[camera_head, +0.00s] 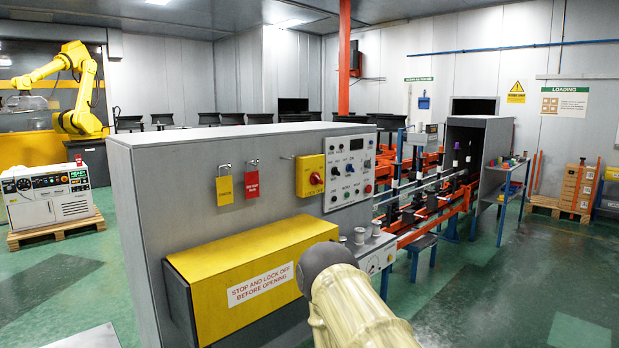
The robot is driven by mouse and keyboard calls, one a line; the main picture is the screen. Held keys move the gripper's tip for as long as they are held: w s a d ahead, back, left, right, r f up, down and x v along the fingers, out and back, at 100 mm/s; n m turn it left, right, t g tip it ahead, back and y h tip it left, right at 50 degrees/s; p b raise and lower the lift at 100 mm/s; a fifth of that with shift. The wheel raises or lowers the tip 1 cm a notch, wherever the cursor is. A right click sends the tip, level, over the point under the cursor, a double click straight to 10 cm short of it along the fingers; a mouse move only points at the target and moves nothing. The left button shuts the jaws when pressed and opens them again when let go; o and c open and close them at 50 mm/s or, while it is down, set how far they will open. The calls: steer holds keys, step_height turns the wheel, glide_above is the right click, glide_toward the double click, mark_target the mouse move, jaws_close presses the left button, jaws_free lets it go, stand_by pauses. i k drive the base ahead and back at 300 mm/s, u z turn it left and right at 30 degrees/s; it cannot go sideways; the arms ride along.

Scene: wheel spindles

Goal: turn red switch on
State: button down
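A red rotary switch (315,178) sits on a yellow switch box (309,187) on the face of the grey machine cabinet. Its on or off position is too small to read. To its right is a white control panel (349,166) with several knobs and buttons, one of them red (368,188). Part of my arm, cream with a dark grey rounded end, rises from the bottom edge below and right of the switch, in front of the cabinet. My gripper is not in view.
A yellow cover (238,275) juts from the cabinet below the switch. Yellow and red lockout tags (225,190) (252,186) hang to its left. Metal cups stand on a small ledge below the panel. A conveyor line lies behind right. Green floor is open at right.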

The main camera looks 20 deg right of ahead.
mark_target(315, 179)
steer(key=k, duration=1.2)
steer(key=z, duration=1.05)
steer(key=i, duration=1.9)
steer(key=u, duration=0.8)
